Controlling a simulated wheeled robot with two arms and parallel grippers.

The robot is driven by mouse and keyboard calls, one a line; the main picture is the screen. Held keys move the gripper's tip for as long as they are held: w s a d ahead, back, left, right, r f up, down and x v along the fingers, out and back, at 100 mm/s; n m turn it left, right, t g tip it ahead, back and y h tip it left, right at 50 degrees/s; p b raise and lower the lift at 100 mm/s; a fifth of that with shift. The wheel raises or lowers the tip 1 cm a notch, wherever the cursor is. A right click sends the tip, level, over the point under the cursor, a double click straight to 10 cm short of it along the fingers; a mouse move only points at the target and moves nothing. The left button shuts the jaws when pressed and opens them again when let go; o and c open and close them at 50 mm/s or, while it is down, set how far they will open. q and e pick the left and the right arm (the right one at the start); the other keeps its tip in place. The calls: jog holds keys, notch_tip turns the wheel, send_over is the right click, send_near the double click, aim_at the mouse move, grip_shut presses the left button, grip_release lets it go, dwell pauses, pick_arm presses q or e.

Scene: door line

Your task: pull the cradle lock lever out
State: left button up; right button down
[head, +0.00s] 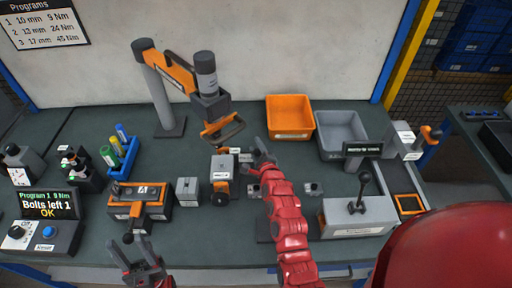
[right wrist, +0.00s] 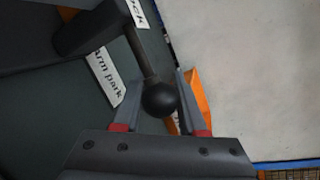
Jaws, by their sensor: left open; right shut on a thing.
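The cradle lock lever (right wrist: 148,58) shows in the right wrist view as a dark rod with a black ball knob (right wrist: 160,98). It comes out of a dark block with a partly cut-off label ending in "ock". My right gripper (right wrist: 158,96) is shut on the knob, one finger on each side. In the head view my right gripper (head: 260,152) is beside the grey and orange cradle (head: 223,165) and hides the lever. My left gripper (head: 139,257) is open and empty at the table's front edge.
An "Arm park" label (right wrist: 105,74) lies beside the lever's block. The orange tool arm (head: 176,69) stands behind the cradle. An orange bin (head: 290,135) and a grey bin (head: 341,154) stand right of it. A grey box with a black lever (head: 357,215) is at the right.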

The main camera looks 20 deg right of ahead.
jog(key=shift+d+f+b, duration=0.15)
jog(key=shift+d+b, duration=0.05)
jog(key=shift+b, duration=0.1)
jog(key=shift+s+d+f+b, duration=0.1)
jog(key=shift+s+d+b, duration=0.05)
jog(key=shift+d+b, duration=0.4)
jog(key=shift+s+d+b, duration=0.15)
jog(key=shift+d+b, duration=0.25)
jog(key=shift+b, duration=0.15)
jog(key=shift+d, duration=0.2)
jog(key=shift+r, duration=0.3)
jog(key=c, duration=0.8)
grip_release()
jog(key=o, duration=0.3)
jog(key=shift+s+d, duration=0.1)
jog(key=shift+d, duration=0.05)
jog(key=shift+o, duration=0.2)
